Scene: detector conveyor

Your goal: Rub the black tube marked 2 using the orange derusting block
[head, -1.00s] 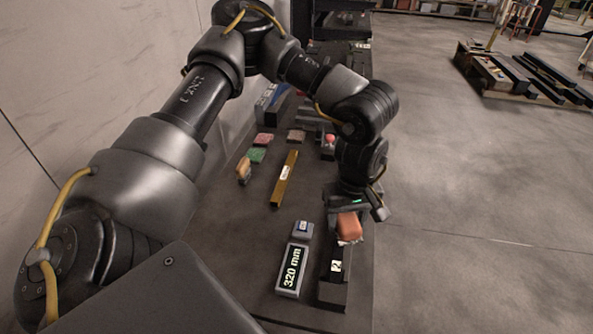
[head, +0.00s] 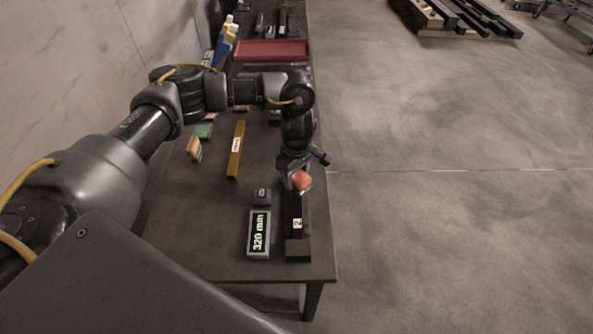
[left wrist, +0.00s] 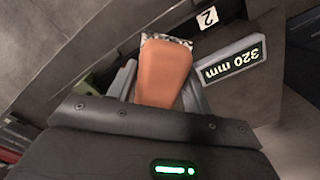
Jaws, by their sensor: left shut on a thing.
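My left gripper (head: 297,177) is shut on the orange derusting block (head: 302,181), which also shows between the fingers in the left wrist view (left wrist: 162,75). The block is held at the far part of the black tube marked 2 (head: 296,213), whose white label faces up near its front end. The tube lies lengthwise near the table's right edge, and its far part is hidden by the gripper and block. The block's pale underside is at the tube in the left wrist view, but I cannot tell whether they touch. My right gripper is not in view.
A display reading 320 mm (head: 259,232) and a small dark box (head: 262,196) stand left of the tube. A yellow bar (head: 236,150), a green block (head: 204,130) and a tan block (head: 194,149) lie further left. A red tray (head: 271,50) is at the back. The table's (head: 190,220) left front is clear.

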